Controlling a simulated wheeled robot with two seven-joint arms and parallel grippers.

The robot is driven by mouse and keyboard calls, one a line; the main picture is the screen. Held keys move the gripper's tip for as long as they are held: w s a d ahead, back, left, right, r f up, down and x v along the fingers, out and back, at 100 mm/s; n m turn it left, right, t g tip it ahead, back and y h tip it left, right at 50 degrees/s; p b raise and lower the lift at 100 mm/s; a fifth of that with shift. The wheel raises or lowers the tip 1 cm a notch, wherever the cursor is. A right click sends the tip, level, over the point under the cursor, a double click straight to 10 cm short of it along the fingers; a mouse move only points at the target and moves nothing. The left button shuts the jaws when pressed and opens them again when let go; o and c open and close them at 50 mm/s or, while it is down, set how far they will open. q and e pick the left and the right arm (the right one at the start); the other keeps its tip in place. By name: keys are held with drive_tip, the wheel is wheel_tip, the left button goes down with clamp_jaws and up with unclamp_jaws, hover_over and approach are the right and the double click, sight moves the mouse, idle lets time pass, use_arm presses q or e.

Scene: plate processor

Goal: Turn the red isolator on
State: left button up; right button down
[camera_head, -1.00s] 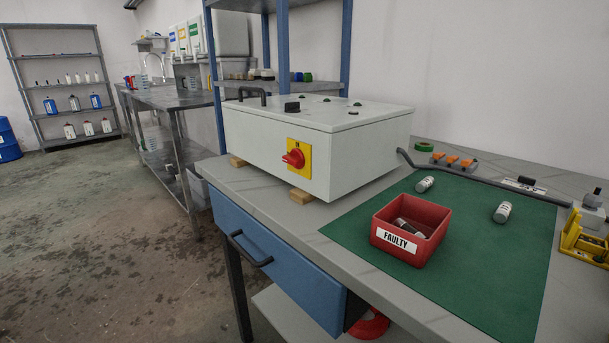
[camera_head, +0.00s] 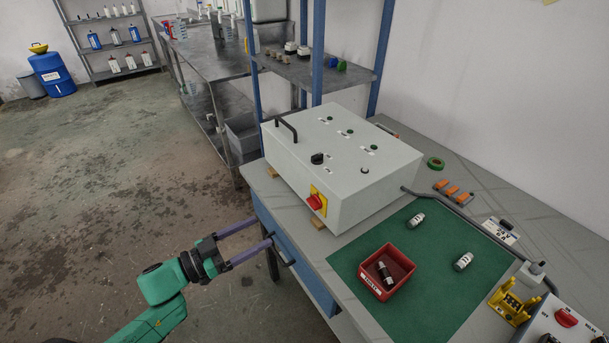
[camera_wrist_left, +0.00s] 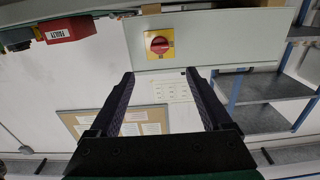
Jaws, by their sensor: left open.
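The red isolator (camera_head: 316,203) is a rotary knob on a yellow plate on the front face of the grey control box (camera_head: 345,160). In the left wrist view the isolator (camera_wrist_left: 159,45) shows at the top centre, beyond the fingertips; its handle looks roughly horizontal there. My left gripper (camera_head: 262,231) is open and empty. It is in front of the bench, left of and lower than the isolator in the head view, apart from it. In the left wrist view my left gripper (camera_wrist_left: 159,75) has its two dark fingers spread wide. My right gripper is not in view.
The blue drawer (camera_head: 290,255) with its black handle is close to my left fingers. A red bin marked FAULTY (camera_head: 369,287) stands on the green mat (camera_head: 425,300) right of the box. The floor left of the bench is clear.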

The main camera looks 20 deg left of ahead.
sight(310, 205)
use_arm(q)
drive_tip(key=x, duration=1.4)
drive_tip(key=shift+w+d+p, duration=0.2)
drive_tip(key=shift+d+p, duration=0.05)
drive_tip(key=shift+p, duration=0.05)
clamp_jaws()
